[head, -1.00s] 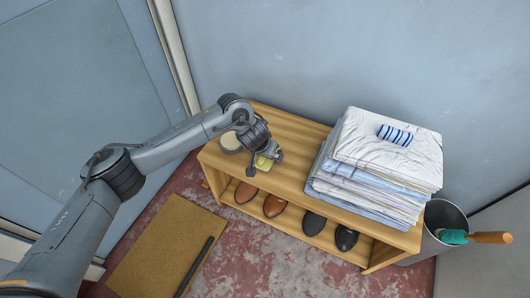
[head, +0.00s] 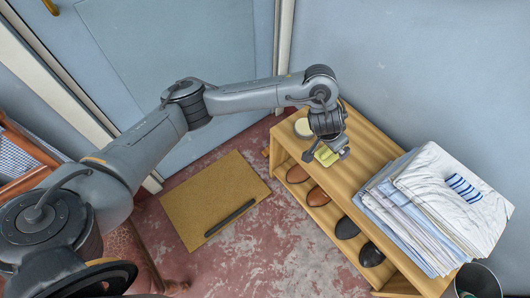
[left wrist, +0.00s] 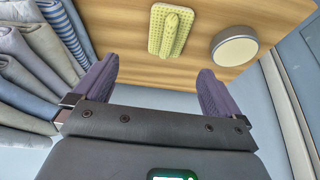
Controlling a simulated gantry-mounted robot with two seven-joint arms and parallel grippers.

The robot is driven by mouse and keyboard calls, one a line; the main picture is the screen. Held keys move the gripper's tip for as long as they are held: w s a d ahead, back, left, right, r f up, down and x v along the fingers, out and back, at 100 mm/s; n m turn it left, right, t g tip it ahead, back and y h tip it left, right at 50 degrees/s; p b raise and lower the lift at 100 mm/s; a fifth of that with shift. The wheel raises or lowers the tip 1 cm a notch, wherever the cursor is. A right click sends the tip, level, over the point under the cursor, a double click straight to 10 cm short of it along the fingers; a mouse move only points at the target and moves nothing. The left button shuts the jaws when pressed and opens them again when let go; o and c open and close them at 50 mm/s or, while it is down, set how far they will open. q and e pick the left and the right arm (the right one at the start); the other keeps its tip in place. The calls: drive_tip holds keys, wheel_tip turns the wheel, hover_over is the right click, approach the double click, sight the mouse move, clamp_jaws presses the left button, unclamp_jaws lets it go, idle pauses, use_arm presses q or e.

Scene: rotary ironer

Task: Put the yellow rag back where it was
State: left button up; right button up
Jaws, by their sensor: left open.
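The yellow rag (head: 328,158) lies on the top board of the wooden shoe bench (head: 369,146), near its left end and partly hidden by my left gripper in the head view. In the left wrist view the rag (left wrist: 172,30) is a flat, textured yellow-green cloth with a raised fold along its middle. My left gripper (head: 327,155) is over the rag, with its fingers spread. In the left wrist view the open, empty fingers (left wrist: 156,78) are apart from the rag. My right gripper is not in view.
A round tin (head: 302,127) stands close to the rag. A stack of folded laundry (head: 420,215) with a blue-striped cloth (head: 463,188) on top fills the bench's right part. Shoes (head: 346,228) stand on the lower shelf. A metal bin (head: 476,282) is at the right.

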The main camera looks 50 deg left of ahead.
use_arm(q)
drive_tip(key=s+d+f+m+t+h, duration=0.1)
drive_tip(key=s+d+f+m+h, duration=0.1)
drive_tip(key=s+d, duration=0.45)
drive_tip(key=s+d+f+m+t+h, duration=0.2)
drive_tip(key=s+d, duration=0.1)
drive_tip(key=d, duration=0.6)
drive_tip(key=s+a+f+n+g+y, duration=0.1)
drive_tip(key=s+a+f+g+y, duration=0.1)
drive_tip(key=s+a, duration=0.7)
drive_tip(key=s+a+f+n+g+y, duration=0.2)
drive_tip(key=s+a, duration=0.8)
drive_tip(key=s, duration=0.2)
drive_tip(key=shift+s+a+f, duration=0.2)
drive_tip(key=shift+s, duration=0.1)
drive_tip(key=shift+r, duration=0.15)
